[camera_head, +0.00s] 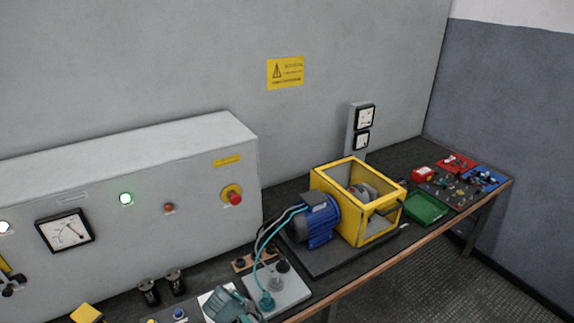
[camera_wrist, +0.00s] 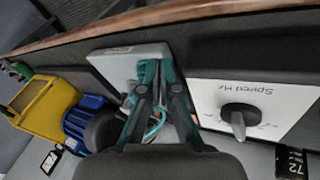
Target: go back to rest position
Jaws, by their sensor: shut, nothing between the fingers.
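My gripper (camera_head: 234,304) is at the bottom edge of the head view, low over the bench. It sits just left of a light grey box (camera_head: 289,293) with teal and dark cables at it. In the wrist view my gripper (camera_wrist: 150,72) has its fingers together, with nothing seen between them. The grey box (camera_wrist: 112,62) lies behind and left of the fingertips there. A white panel with a black knob (camera_wrist: 238,118) is close on the right. The rest of my arm is hidden in the head view.
A blue motor (camera_head: 318,222) and a yellow guard frame (camera_head: 376,226) stand right of the grey box. A grey control cabinet (camera_head: 100,190) with a red stop button (camera_head: 233,196) stands behind on the left. A green tray (camera_head: 427,208) is farther right. Air above the bench is clear.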

